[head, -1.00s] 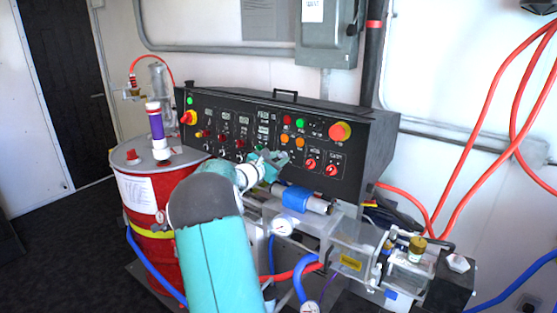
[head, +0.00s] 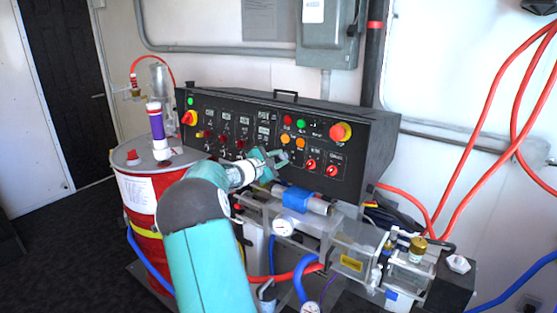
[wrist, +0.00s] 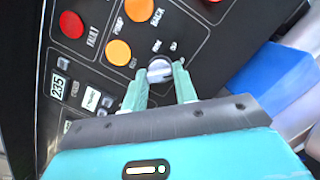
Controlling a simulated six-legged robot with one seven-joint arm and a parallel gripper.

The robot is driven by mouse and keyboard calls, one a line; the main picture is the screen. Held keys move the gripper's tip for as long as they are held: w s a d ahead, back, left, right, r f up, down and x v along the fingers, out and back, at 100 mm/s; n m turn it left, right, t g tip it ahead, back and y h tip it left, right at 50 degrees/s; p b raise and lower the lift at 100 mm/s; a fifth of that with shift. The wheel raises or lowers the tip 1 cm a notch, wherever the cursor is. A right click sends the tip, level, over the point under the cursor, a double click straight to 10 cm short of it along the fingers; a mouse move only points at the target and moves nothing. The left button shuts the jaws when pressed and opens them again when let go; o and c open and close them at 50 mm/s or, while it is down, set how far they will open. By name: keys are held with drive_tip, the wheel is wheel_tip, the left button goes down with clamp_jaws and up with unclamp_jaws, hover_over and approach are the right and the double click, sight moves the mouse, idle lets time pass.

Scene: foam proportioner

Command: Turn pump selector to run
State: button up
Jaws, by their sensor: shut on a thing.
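The black pump control panel (head: 350,150) stands at the back in the head view. A round pale grey selector knob (wrist: 159,67) shows in the wrist view, below two orange buttons. Small labels beside it are too small to read surely. My gripper (wrist: 161,79) has its two green fingers on either side of this knob, shut on it. In the head view my gripper (head: 276,158) is at the panel's lower middle and hides the knob.
A red drum (head: 140,205) stands left.

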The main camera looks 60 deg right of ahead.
drive_tip(key=o, duration=1)
drive_tip(key=shift+a, duration=0.1)
drive_tip(key=v, duration=1.3)
drive_tip(key=shift+w+a, duration=0.1)
drive_tip(key=shift+a, duration=0.25)
drive_tip(key=s+a+m+t+y, duration=0.2)
drive_tip(key=a+y, duration=0.3)
drive_tip(key=a, duration=1.3)
drive_tip(key=s+a+f+m+t+y, duration=0.1)
drive_tip(key=s+a+t+y, duration=0.4)
drive_tip(key=a, duration=1.3)
drive_tip(key=s+a+f+m+t+y, duration=0.1)
drive_tip(key=a+y, duration=0.5)
drive_tip(key=a, duration=1.3)
drive_tip(key=shift+s+a+f+m+t+y, duration=0.15)
drive_tip(key=shift+s+m+t, duration=0.25)
drive_tip(key=shift+s+t, duration=0.25)
drive_tip(key=shift+s+d+f+m+t+y, duration=0.15)
drive_tip(key=shift+s+m+t, duration=0.25)
drive_tip(key=shift+s+t, duration=0.2)
